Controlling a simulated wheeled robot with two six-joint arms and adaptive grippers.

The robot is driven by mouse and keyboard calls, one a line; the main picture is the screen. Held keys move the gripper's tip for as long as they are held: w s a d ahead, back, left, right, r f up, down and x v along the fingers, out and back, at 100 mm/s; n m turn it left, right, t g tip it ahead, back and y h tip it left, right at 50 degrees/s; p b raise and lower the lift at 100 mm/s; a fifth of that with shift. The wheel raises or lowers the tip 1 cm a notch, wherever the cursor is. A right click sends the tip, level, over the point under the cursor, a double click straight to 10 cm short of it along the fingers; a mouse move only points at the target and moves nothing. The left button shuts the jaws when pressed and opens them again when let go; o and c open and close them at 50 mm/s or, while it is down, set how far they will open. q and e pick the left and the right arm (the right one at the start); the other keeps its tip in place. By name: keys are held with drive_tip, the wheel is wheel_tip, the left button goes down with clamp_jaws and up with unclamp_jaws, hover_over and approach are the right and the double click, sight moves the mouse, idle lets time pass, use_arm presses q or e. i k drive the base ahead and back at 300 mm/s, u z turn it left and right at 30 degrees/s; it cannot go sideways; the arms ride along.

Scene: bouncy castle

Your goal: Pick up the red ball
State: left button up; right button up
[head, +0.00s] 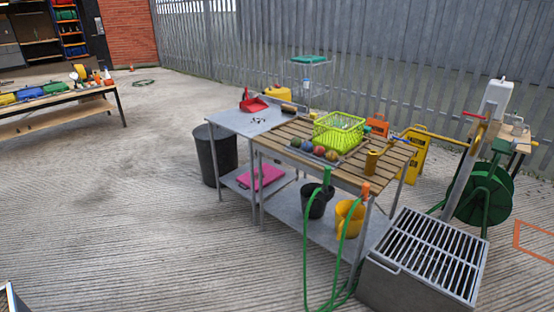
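A short row of small balls sits in a shallow grey tray along the front edge of a slatted wooden table (375,180). Neither of my grippers is in view.
A yellow-green basket (338,132) stands just behind the balls, and a brass-coloured cylinder (371,161) to their right. A red dustpan (254,104) lies on the adjoining metal table (232,122). A green hose hangs in front. Open concrete lies left.

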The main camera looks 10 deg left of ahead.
sight(319, 151)
drive_tip(key=u, duration=0.55)
drive_tip(key=i, duration=0.7)
drive_tip(key=u, duration=0.95)
drive_tip(key=i, duration=2.1)
drive_tip(key=z, duration=1.35)
drive_tip(key=i, duration=0.7)
drive_tip(key=z, duration=0.65)
